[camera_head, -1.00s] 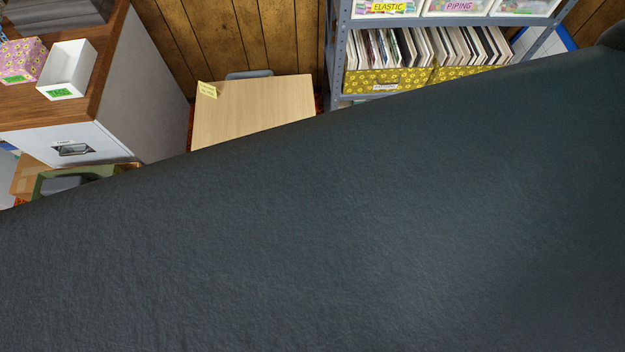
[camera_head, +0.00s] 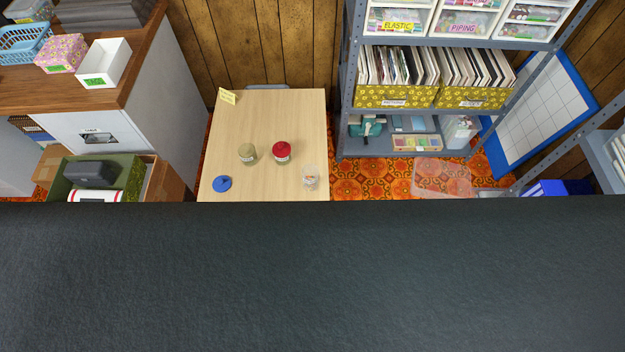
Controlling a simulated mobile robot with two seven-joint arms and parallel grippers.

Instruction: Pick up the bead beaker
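A small clear, open-looking vessel (camera_head: 310,178), which looks like the bead beaker, stands upright near the front right corner of the light wood table (camera_head: 275,115). It has a pale label or contents with a little orange, too small to make out. A jar with a red top (camera_head: 282,152) and a jar with a tan top (camera_head: 247,153) stand to its left and farther back. Neither of my grippers is in view.
A large dark textured surface (camera_head: 310,280) fills the lower half and hides what is below the table's front edge. A blue disc (camera_head: 222,183) lies at the table's left. A cabinet (camera_head: 160,100) stands left, a grey metal shelf (camera_head: 349,80) right. Patterned floor shows between.

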